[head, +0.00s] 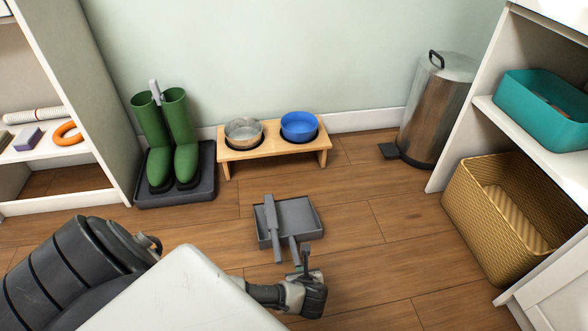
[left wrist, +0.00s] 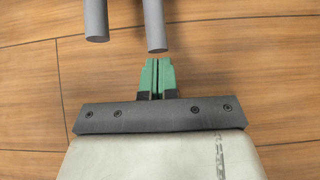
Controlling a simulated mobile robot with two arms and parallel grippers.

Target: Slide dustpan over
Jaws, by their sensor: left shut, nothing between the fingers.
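A grey dustpan (head: 302,218) lies on the wooden floor in the middle of the head view, its handle pointing toward me. A grey brush (head: 270,215) lies across its left side. In the left wrist view the ends of two round grey handles show at the top. The right one, which looks like the dustpan handle (left wrist: 153,25), is just beyond my green fingertips; the left one looks like the brush handle (left wrist: 96,18). My left gripper (head: 304,256) is shut and empty, its tips close to the handle end; it also shows in the left wrist view (left wrist: 157,65). My right gripper is out of view.
Green boots (head: 180,140) stand on a dark tray (head: 205,185) at the back left. A wooden bowl stand (head: 270,153) is behind the dustpan. A metal bin (head: 436,110) and a woven basket (head: 480,225) are at right. Floor right of the dustpan is clear.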

